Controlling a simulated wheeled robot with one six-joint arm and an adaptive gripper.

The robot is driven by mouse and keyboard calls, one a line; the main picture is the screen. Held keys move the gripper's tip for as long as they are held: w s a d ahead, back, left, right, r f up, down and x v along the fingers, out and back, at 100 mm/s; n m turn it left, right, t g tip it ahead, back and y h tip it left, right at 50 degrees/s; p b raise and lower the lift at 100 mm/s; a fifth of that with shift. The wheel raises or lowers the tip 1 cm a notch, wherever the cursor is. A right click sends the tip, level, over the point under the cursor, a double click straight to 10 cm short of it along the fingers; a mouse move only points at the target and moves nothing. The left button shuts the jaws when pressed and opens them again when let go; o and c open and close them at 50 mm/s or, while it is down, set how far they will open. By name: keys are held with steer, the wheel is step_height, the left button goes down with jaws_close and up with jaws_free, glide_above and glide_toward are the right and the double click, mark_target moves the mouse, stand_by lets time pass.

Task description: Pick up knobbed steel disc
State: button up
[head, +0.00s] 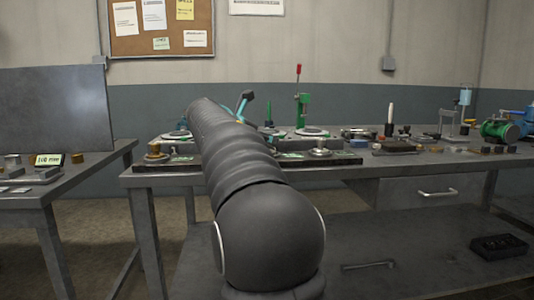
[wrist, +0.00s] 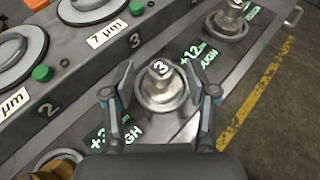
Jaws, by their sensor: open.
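A knobbed steel disc (wrist: 165,98) shows in the middle of the wrist view, its knob top marked "3". It sits on a dark strip beside a plate marked "2" and "3". My gripper (wrist: 161,78) is open, with one finger on each side of this disc; I cannot tell whether they touch it. A second knobbed steel disc (wrist: 228,24) sits at the upper right, by a "+12" label. In the head view a steel disc (head: 320,150) stands right of my arm, which hides part of the bench and my gripper.
A brass knobbed piece (wrist: 55,165) is at the lower left of the wrist view; a brass one also shows in the head view (head: 154,151). Round gauge stations (wrist: 15,55) with green buttons stand alongside. The bench (head: 420,165) holds several small parts at right.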

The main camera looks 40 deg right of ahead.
steer(key=shift+x, duration=1.15)
jaws_close()
steer(key=shift+r, duration=0.15)
